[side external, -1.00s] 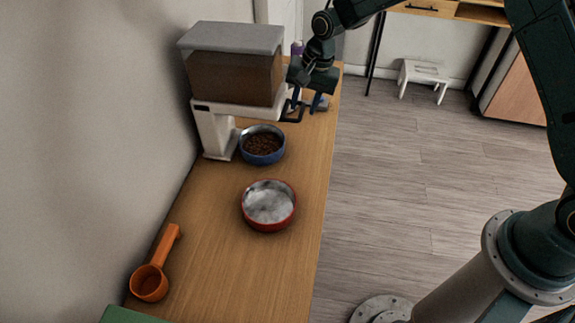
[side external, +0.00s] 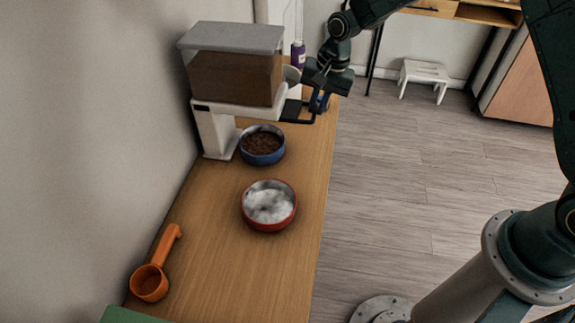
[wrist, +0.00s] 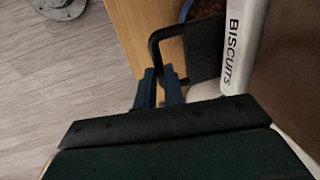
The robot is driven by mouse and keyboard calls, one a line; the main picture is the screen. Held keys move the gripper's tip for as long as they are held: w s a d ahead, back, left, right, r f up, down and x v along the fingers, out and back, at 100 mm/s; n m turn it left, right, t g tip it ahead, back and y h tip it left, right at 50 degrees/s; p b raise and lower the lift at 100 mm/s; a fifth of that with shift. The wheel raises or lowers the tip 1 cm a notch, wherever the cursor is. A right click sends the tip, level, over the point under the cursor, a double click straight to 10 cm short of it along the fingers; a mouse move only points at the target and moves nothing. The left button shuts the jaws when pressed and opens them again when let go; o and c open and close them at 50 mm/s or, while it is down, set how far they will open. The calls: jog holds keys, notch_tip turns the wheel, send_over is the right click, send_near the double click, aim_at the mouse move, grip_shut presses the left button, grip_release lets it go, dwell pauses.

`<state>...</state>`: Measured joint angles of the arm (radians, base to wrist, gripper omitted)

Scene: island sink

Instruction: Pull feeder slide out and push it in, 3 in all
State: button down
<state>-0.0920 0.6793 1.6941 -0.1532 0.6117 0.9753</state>
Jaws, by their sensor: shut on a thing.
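The feeder (side external: 237,75) stands by the wall, with a grey lid and a clear brown-filled hopper. Its white front reads BISCUITS in the wrist view (wrist: 236,45). The dark feeder slide (side external: 293,111) sticks well out of the feeder's right side; its plate and looped handle also show in the wrist view (wrist: 203,48). My gripper (side external: 319,103) is shut on the slide's handle; its blue fingers show in the wrist view (wrist: 158,88). A blue bowl (side external: 279,153) holding brown biscuits stands below the feeder's outlet.
A red bowl (side external: 290,211) with a pale inside stands nearer on the wooden counter. An orange scoop (side external: 150,284) lies at the near left. A purple bottle (side external: 298,54) stands behind the feeder. The counter's right edge drops to open floor.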

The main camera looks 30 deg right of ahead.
jog(key=shift+s+d, duration=0.1)
jog(key=c, duration=1.5)
grip_release()
jog(key=shift+r, duration=0.15)
jog(key=r, duration=0.4)
jog(key=s+d+r, duration=0.1)
jog(key=r, duration=0.4)
jog(key=s+d+r, duration=0.1)
jog(key=r, duration=0.3)
jog(key=shift+r, duration=0.15)
